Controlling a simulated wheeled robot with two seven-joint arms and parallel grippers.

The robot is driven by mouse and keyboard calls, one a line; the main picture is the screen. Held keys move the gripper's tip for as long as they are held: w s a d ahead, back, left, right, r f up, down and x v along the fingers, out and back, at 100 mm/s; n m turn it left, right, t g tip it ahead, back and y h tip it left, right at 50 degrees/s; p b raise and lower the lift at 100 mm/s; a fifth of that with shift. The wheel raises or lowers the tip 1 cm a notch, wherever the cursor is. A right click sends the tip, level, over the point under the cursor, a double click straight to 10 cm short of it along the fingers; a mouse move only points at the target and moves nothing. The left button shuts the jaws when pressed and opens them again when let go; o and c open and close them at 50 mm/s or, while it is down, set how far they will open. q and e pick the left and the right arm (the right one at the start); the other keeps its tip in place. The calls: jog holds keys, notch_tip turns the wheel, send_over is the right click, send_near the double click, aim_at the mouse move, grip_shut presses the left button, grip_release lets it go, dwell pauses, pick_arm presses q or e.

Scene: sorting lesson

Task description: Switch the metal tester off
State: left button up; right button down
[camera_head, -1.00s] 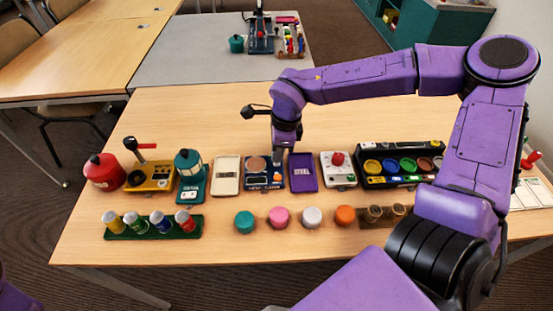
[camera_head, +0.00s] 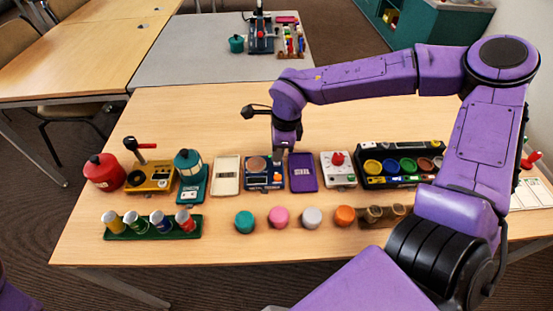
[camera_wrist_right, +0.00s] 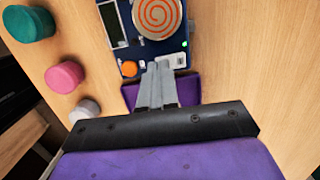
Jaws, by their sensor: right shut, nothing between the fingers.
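The metal tester (camera_head: 251,176) is a dark blue box with a round copper plate, standing in the row on the wooden table. In the right wrist view the metal tester (camera_wrist_right: 118,32) shows an orange spiral on its plate, a screen, an orange knob (camera_wrist_right: 129,68), a small lit green light (camera_wrist_right: 184,44) and a pale switch (camera_wrist_right: 177,60). My right gripper (camera_head: 278,157) is shut and empty, its fingertips at the tester's edge beside the switch. In the wrist view the right gripper (camera_wrist_right: 157,68) partly covers that edge; I cannot tell whether it touches. My left gripper is out of view.
A purple device (camera_head: 302,172) stands close right of the tester, a cream one (camera_head: 226,175) to its left. Teal (camera_head: 244,222), pink (camera_head: 279,217), grey and orange pucks lie in front. A white box with a red knob (camera_head: 338,170) is farther right. The table behind the row is clear.

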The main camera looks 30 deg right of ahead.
jog(key=shift+f+b, duration=0.4)
jog(key=shift+f, duration=0.45)
dwell(0.6)
notch_tip(320, 180, up, 7)
jog(key=p, duration=0.8)
dwell(0.4)
